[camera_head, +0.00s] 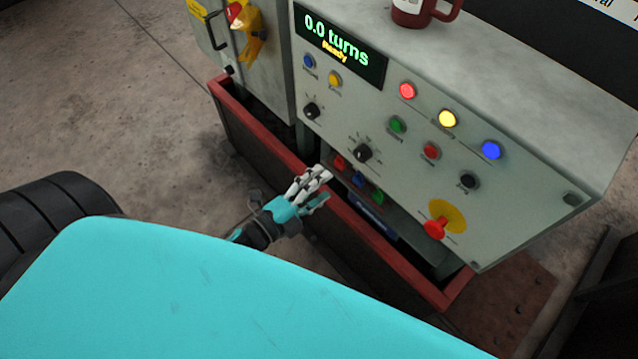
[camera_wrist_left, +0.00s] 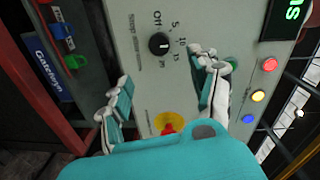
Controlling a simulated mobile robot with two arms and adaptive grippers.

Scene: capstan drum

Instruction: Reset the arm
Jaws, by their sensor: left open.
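My left gripper (camera_head: 312,184) is in front of the grey control panel (camera_head: 340,106), over the red-rimmed trough at its foot. It is open and empty. In the left wrist view its fingers (camera_wrist_left: 165,95) stand apart, with the panel and a black rotary knob (camera_wrist_left: 159,44) beyond them. That knob has marks from Off through several numbers. My right gripper is in neither view. The display (camera_head: 340,44) reads 0.0 turns and Ready. A red mushroom button on a yellow disc (camera_head: 436,228) sits low on the panel's right.
The red-rimmed trough (camera_head: 400,262) runs along the cabinet's foot. A red and yellow switch (camera_head: 240,20) is on the left cabinet. Bare concrete floor (camera_head: 120,110) lies to the left.

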